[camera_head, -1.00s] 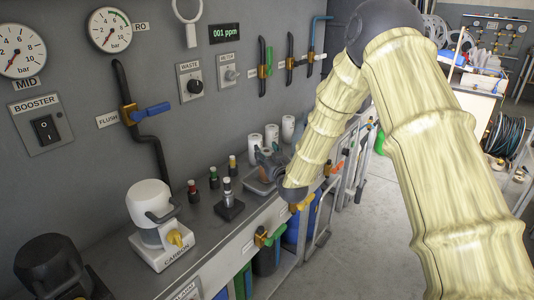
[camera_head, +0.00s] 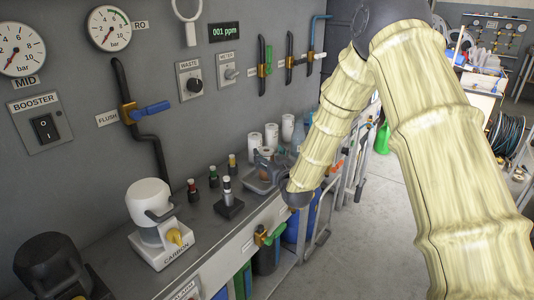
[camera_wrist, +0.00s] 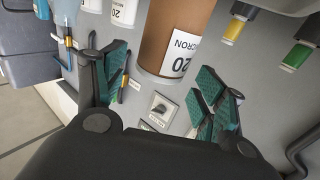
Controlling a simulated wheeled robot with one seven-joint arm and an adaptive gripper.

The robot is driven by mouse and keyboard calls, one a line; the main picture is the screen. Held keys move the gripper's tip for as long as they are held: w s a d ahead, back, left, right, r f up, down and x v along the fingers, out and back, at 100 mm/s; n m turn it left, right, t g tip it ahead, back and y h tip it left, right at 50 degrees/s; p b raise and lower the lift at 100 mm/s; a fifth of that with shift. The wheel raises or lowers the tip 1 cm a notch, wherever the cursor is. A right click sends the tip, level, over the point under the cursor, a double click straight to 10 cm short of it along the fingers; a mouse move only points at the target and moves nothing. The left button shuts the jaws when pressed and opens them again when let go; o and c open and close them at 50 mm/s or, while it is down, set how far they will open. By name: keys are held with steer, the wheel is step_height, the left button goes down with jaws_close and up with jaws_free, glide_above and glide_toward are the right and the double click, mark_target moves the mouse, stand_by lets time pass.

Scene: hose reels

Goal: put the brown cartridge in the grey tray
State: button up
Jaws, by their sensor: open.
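The brown cartridge (camera_wrist: 178,35) stands between the fingers of my gripper (camera_wrist: 165,82) in the wrist view, with its white label upside down. My gripper is open, with teal pads on either side and gaps showing beside the cartridge. In the head view my gripper (camera_head: 268,160) is low over the counter, partly hiding the cartridge. The grey tray (camera_head: 254,186) appears on the counter just left of and below my gripper. A pale grey rim at the upper right of the wrist view looks like this tray.
White cartridges (camera_head: 271,135) stand behind my gripper near the wall. Small bottles with coloured bands (camera_head: 214,178) and a dark block with a bottle (camera_head: 229,206) are to the left. The white carbon housing (camera_head: 150,205) is farther left. The wall is close behind.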

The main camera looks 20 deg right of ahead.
steer(key=s, duration=0.9)
steer(key=s+f+g, duration=0.3)
steer(key=s+f, duration=0.3)
steer(key=f, duration=0.3)
steer(key=s+a+f+g, duration=0.1)
steer(key=s+f+g, duration=0.1)
steer(key=s+f, duration=0.5)
steer(key=s+f+g, duration=0.3)
steer(key=s+f, duration=0.1)
steer(key=f, duration=0.7)
steer(key=s+f+g, duration=0.3)
steer(key=s+f, duration=0.2)
steer(key=s, duration=0.5)
steer(key=s+f+g, duration=0.3)
steer(key=s+f, duration=0.2)
steer(key=s, duration=0.6)
steer(key=s+f+m+g+h, duration=0.1)
steer(key=s+f+g, duration=0.3)
steer(key=s, duration=0.7)
steer(key=shift+s+a+f, duration=0.25)
steer(key=shift+a+f, duration=0.2)
steer(key=shift+f, duration=0.15)
